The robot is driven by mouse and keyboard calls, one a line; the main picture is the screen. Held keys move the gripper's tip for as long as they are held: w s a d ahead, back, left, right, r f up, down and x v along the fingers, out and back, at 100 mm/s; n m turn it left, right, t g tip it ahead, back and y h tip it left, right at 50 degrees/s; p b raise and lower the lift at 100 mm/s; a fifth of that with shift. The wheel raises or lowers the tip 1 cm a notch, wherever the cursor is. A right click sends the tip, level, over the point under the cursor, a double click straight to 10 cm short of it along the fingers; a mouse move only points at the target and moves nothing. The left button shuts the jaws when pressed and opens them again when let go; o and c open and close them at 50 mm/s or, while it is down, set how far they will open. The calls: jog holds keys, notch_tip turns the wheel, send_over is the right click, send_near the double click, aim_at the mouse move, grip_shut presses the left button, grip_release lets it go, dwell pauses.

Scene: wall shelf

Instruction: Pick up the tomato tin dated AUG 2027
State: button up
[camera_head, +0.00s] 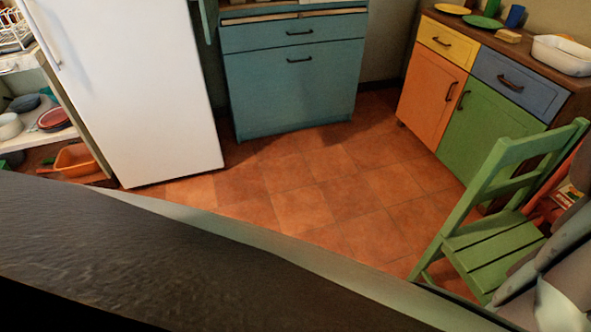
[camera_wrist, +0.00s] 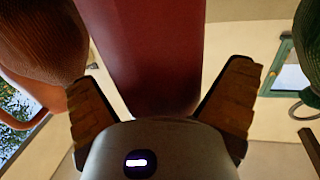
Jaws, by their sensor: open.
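In the wrist view my gripper (camera_wrist: 166,72) is open, with its two brown-padded fingers spread wide. A plain dark red body (camera_wrist: 152,60) stands between and beyond the fingers, filling the upper middle. I cannot tell if it is touched. No date or lettering shows on it, so I cannot tell whether it is the tomato tin dated AUG 2027. No tin can be made out for sure in the head view.
In the wrist view a brown ribbed rounded thing (camera_wrist: 38,38) is close at upper left, and a dark green one (camera_wrist: 310,50) at upper right. In the head view a green chair (camera_head: 490,240) stands right, beside the coloured cabinet (camera_head: 430,95). The tiled floor (camera_head: 320,190) is clear.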

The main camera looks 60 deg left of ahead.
jog(key=shift+a, duration=0.1)
jog(key=shift+c, duration=0.3)
jog(key=c, duration=1.2)
